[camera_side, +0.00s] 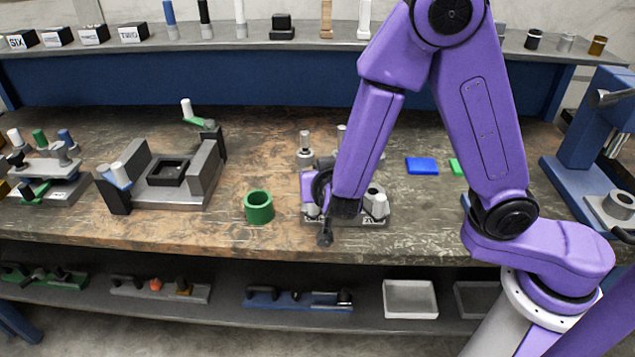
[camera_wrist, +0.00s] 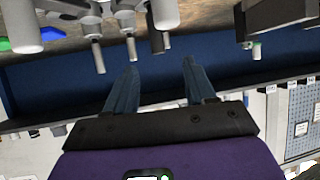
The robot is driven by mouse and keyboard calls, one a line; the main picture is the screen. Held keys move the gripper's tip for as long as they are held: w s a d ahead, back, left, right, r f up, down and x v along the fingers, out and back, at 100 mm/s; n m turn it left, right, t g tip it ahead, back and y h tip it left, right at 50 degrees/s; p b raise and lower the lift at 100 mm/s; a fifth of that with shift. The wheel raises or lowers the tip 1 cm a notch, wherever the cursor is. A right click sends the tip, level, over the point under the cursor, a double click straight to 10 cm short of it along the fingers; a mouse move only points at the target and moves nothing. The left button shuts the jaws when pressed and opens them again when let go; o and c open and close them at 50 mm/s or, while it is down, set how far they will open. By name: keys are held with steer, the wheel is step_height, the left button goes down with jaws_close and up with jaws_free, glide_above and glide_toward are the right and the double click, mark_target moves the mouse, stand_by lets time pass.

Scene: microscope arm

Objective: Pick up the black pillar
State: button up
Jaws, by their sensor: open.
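A slim black pillar with a pale lower end (camera_side: 205,18) stands on the raised back shelf, between a blue and white pillar and a white pillar. A short dark cylinder (camera_side: 533,39) stands at the right end of the same shelf. My gripper (camera_side: 325,236) hangs low over the front of the bench, far from the black pillar; its fingers are small and dark there. In the wrist view my gripper (camera_wrist: 160,78) shows two separated bluish fingers with nothing between them. I cannot make out the black pillar in the wrist view.
A green ring (camera_side: 258,207) stands left of my gripper. A grey fixture with pegs (camera_side: 376,212) is right beside it. A grey fixture with a black square socket (camera_side: 170,195) stands further left. A blue plate (camera_side: 421,166) lies on the bench. A blue microscope-like stand (camera_side: 590,140) is at right.

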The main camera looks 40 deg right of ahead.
steer(key=x, duration=0.7)
steer(key=shift+w+d+f, duration=0.1)
steer(key=shift+d+x, duration=0.2)
steer(key=shift+x, duration=2.45)
jaws_close()
